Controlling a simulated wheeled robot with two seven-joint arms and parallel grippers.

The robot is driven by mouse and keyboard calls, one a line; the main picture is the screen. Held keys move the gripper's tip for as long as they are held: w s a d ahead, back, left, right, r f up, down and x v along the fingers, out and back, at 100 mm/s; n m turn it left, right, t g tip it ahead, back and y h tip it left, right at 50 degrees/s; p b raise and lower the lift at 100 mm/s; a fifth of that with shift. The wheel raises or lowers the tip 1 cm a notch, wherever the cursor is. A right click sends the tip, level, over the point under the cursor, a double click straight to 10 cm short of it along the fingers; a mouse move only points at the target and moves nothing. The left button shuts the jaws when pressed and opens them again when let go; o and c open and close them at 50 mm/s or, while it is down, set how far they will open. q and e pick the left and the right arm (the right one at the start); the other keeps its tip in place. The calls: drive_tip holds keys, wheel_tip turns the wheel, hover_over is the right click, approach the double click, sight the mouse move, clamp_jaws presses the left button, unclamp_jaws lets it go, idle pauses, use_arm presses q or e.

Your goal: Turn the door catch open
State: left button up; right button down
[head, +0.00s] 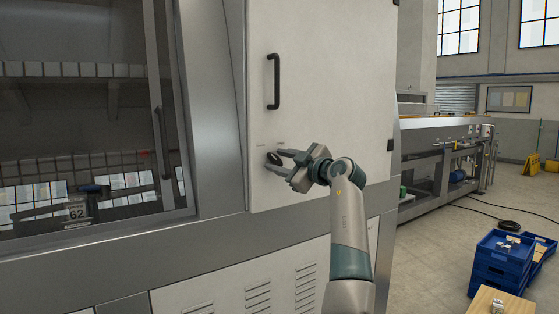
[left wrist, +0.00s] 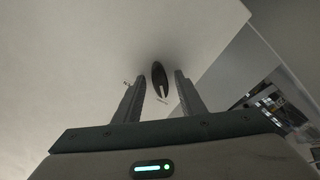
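The door catch (head: 273,158) is a small dark oval knob low on the left side of a white cabinet door (head: 330,95). In the left wrist view the catch (left wrist: 158,76) is a dark upright oval on the pale door. My left gripper (head: 282,164) is at the catch, its fingers pointing at the door. In the left wrist view its two fingers (left wrist: 157,92) are apart, one on each side of the catch, with gaps visible. Whether the tips reach past the catch's face I cannot tell. My right gripper is not in view.
A dark vertical handle (head: 274,82) is on the door above the catch. A glass-fronted cabinet (head: 85,100) stands on the left. Blue crates (head: 495,262) and a wooden surface (head: 500,302) are at lower right. Open floor (head: 430,245) lies right of the cabinet.

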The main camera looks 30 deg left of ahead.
use_arm(q)
drive_tip(key=shift+c, duration=0.6)
clamp_jaws()
